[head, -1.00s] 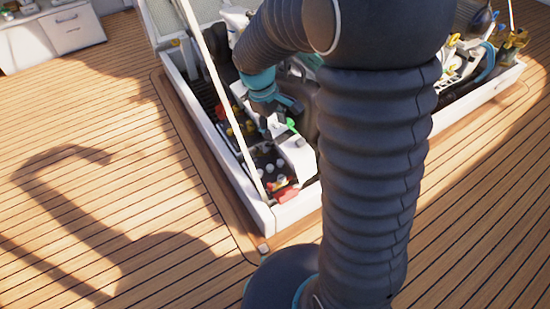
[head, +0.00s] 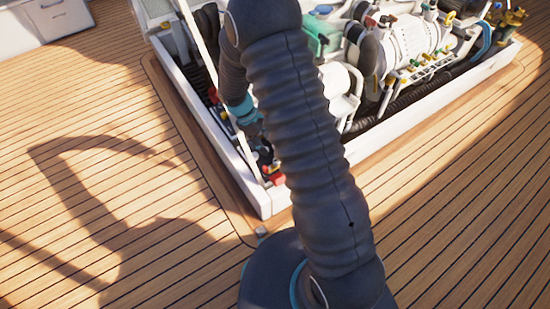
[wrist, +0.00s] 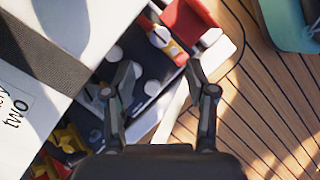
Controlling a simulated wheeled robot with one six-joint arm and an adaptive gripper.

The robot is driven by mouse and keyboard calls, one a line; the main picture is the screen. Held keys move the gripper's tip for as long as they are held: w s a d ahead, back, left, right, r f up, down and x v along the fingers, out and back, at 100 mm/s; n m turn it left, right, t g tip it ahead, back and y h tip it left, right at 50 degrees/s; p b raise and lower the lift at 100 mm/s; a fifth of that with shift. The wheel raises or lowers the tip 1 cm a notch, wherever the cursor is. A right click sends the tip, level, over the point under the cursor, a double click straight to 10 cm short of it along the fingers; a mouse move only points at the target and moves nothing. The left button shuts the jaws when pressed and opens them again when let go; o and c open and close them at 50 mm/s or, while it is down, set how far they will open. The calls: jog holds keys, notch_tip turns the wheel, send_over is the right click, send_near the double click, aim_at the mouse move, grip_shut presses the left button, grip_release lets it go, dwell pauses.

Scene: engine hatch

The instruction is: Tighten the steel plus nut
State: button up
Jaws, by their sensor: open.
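In the wrist view my gripper (wrist: 162,77) is open and empty, with its two fingers spread above a dark blue battery (wrist: 136,75) with round white caps. A red cover (wrist: 187,20) lies beyond the fingertips. Beside it is a small terminal clamp (wrist: 166,41) with pale metal and yellow parts. The steel plus nut cannot be told apart there at this size.
A white box (wrist: 30,100) with a "two" label stands left of my fingers. The white hatch rim (head: 225,150) borders the opening. A white engine (head: 415,40) with pipes fills the right side. Wooden deck (head: 100,220) is clear around the hatch.

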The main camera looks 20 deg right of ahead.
jog(key=b+x, duration=0.1)
jog(key=x, duration=0.8)
grip_shut()
